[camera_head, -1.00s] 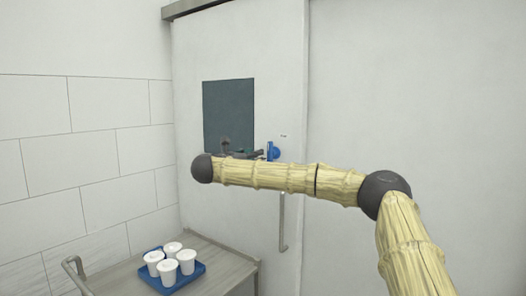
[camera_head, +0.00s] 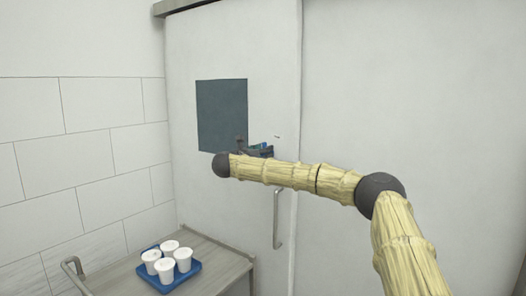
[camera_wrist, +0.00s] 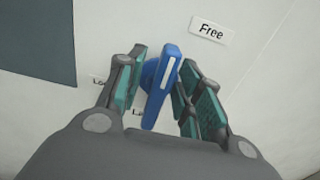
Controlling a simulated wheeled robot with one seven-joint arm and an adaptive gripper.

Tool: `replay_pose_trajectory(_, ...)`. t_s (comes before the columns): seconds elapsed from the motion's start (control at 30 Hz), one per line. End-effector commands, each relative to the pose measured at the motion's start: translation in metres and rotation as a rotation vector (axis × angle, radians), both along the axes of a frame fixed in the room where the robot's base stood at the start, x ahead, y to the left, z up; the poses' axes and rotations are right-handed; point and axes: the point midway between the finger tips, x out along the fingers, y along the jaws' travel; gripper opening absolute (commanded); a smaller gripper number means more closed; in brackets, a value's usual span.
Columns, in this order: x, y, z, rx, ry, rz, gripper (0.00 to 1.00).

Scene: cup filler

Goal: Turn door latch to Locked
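The blue door latch (camera_wrist: 162,85) has a long handle with a white line at its upper end. In the wrist view it stands nearly upright, its top leaning slightly right, below and left of the "Free" label (camera_wrist: 212,31). My gripper (camera_wrist: 162,92) is open, with one teal-padded finger on each side of the handle. Narrow gaps seem to show beside the handle; contact is hard to tell. A label starting "Loc" (camera_wrist: 97,80) is partly hidden by the left finger. In the head view my gripper (camera_head: 258,150) largely hides the latch.
The white door (camera_head: 215,200) has a dark window (camera_head: 222,115) left of the latch and a vertical bar handle (camera_head: 276,220) below my arm. A cart (camera_head: 215,262) at lower left carries a blue tray (camera_head: 180,281) with several white cups. The wall right of the door is clear.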

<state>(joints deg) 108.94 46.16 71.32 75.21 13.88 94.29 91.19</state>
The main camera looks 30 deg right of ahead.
Motion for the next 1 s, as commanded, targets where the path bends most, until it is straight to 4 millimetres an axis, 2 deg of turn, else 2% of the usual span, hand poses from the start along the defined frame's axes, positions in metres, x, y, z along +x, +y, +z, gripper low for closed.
replay_pose_trajectory(0.2, -0.0001, -0.0001, 0.0001, 0.0, 0.0, 0.0, 0.34)
replay_pose_trajectory(0.4, -0.0001, -0.0001, 0.0002, 0.0, 0.0, 0.0, 0.0)
replay_pose_trajectory(0.77, 0.0002, 0.0002, -0.0014, -0.012, 0.024, 0.0, 0.0)
replay_pose_trajectory(1.0, 0.0016, 0.0006, -0.0037, -0.057, 0.132, 0.0, 0.0)
